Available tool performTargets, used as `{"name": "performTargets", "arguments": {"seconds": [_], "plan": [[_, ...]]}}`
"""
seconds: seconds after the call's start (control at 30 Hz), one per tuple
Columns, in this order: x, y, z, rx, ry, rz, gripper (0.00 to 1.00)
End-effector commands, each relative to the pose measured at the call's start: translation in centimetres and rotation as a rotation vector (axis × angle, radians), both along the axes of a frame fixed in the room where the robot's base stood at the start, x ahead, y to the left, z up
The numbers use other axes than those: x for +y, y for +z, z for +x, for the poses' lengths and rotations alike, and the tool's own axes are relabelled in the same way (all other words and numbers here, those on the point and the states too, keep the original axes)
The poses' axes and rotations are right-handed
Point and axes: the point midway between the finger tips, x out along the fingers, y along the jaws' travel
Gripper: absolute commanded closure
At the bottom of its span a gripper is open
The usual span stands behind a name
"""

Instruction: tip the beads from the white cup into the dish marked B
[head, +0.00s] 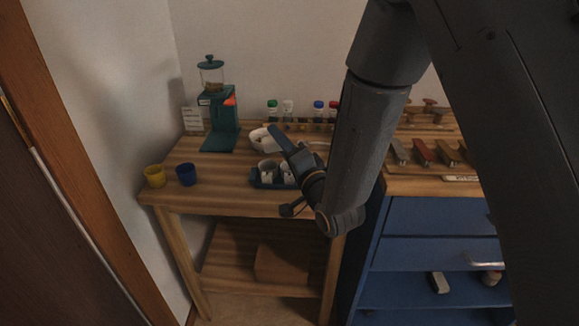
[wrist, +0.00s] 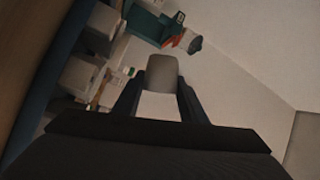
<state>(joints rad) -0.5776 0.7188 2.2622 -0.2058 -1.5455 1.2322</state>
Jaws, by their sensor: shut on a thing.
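My gripper (wrist: 160,88) is shut on the white cup (wrist: 162,72), which looks grey in the wrist view. In the head view a white vessel (head: 259,141), apparently this cup, shows at the tip of my gripper (head: 273,135), with something brownish inside. It looks tilted, but how far is unclear. Two small white dishes (head: 267,172) stand in a blue tray (head: 265,186) just below and in front of the gripper. I cannot read which one is marked B.
A yellow cup (head: 155,177) and a blue cup (head: 186,175) stand at the table's left front. A teal dispenser (head: 222,130) stands behind them. Several bottles with coloured caps (head: 288,108) line the back. Bare wood (head: 222,182) lies left of the tray.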

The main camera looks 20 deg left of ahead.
Motion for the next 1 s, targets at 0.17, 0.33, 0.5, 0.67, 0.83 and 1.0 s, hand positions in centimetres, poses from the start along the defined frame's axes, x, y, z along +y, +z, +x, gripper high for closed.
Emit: {"name": "performTargets", "arguments": {"seconds": [0.17,0.33,0.5,0.67,0.83,1.0], "plan": [[-0.18,-0.04,0.09,0.009,0.000,0.021,0.87],[-0.35,-0.01,0.15,0.016,0.000,0.042,0.87],[-0.48,0.02,0.21,0.025,0.000,0.065,0.87],[-0.61,0.03,0.25,0.033,-0.001,0.084,0.87],[-0.76,0.08,0.30,0.041,0.000,0.106,0.87],[-0.85,0.11,0.33,0.050,0.001,0.128,0.87]]}}
